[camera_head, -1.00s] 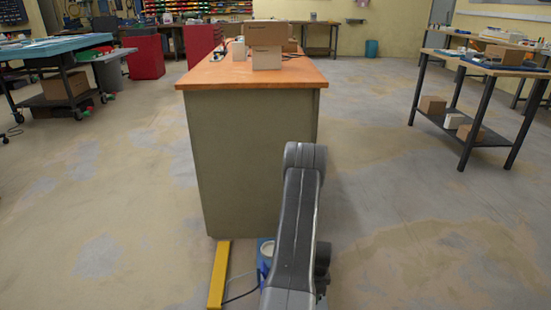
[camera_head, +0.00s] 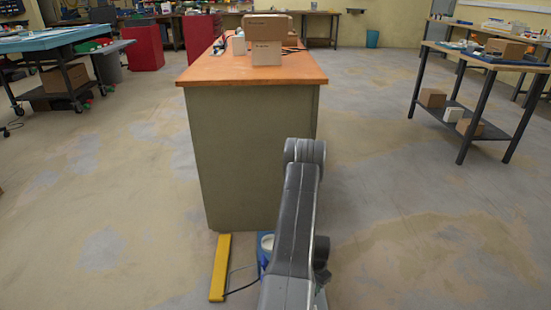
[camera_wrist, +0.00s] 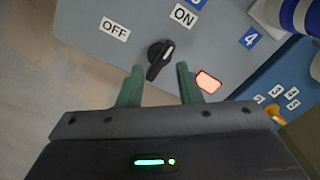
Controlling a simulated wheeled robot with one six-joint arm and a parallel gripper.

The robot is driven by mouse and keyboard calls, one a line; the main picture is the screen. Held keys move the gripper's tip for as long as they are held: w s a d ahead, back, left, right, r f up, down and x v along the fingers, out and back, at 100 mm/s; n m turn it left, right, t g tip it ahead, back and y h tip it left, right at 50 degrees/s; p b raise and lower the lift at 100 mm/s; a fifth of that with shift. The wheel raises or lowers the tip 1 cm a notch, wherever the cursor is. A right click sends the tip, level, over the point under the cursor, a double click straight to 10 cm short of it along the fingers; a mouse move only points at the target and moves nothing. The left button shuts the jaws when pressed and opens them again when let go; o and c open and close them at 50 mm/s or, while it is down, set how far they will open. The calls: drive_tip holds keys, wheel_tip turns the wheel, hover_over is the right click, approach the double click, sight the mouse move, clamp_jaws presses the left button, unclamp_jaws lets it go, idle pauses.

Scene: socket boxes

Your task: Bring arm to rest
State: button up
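My arm (camera_head: 293,225) reaches forward and down beside the near end of the cabinet in the head view; my gripper is hidden there. In the wrist view, my gripper (camera_wrist: 159,67) is open, with two green fingers apart and nothing held between them. A black rotary knob (camera_wrist: 160,58) on a grey panel (camera_wrist: 75,45) shows just beyond and between the fingertips. The white mark on the knob points up and right, roughly toward the ON label (camera_wrist: 184,15). The OFF label (camera_wrist: 114,29) is up and left of the knob. A lit red lamp (camera_wrist: 208,82) is beside the right finger.
An orange-topped cabinet (camera_head: 235,150) stands straight ahead, with stacked boxes (camera_head: 266,52) on it. A yellow bar (camera_head: 220,268) lies on the floor at its foot. A blue numbered panel (camera_wrist: 270,82) is at the right in the wrist view. Floor is open on both sides.

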wheel_tip(320, 180, up, 11)
drive_tip(key=p, duration=0.2)
drive_tip(key=shift+r+p, duration=0.15)
drive_tip(key=shift+p, duration=0.2)
drive_tip(key=shift+s+a, duration=0.1)
